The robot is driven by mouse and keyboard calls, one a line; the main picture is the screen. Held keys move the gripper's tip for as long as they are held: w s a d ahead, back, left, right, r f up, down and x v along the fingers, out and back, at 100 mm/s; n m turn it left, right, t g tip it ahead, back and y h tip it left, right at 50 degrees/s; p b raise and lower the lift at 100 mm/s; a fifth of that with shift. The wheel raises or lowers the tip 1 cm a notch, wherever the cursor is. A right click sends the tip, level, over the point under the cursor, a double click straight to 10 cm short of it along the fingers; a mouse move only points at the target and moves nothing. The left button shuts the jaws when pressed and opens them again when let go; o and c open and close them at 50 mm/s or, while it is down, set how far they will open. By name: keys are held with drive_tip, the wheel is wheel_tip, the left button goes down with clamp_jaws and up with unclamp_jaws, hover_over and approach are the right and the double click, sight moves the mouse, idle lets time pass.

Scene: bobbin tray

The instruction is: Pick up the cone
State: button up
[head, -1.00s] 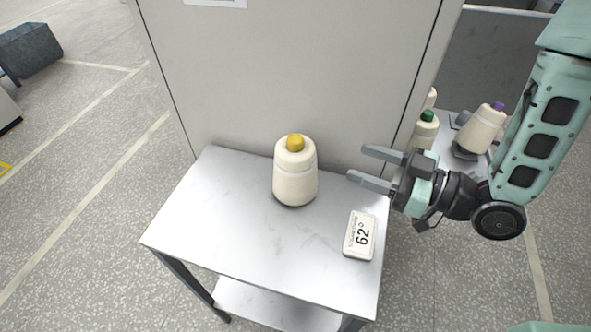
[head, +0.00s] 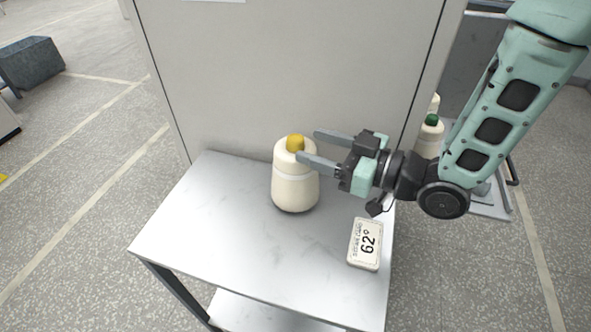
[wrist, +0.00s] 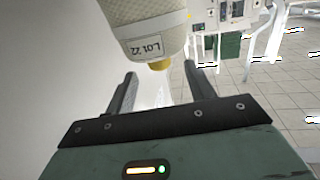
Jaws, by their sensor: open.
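The cone (head: 295,187) is a cream yarn bobbin with a yellow tip, standing upright on a small metal table (head: 190,240). In the wrist view the cone (wrist: 145,28) shows at the top, tip downward in the picture, with a "LOT 22" label. My gripper (head: 308,146) is open and comes in from the right at the height of the yellow tip. In the head view the nearer finger overlaps the cone's upper right edge. In the wrist view the tip lies between the lines of the two fingers (wrist: 160,75), beyond their ends. I cannot tell whether they touch.
A tall grey panel (head: 280,70) stands right behind the table. More bobbins, one green-tipped (head: 430,122), stand behind my arm at the right. The table's left and front are clear.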

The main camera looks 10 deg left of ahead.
sight(303, 142)
drive_tip(key=p+x, duration=0.2)
drive_tip(key=x, duration=0.3)
drive_tip(key=shift+c, duration=0.3)
clamp_jaws()
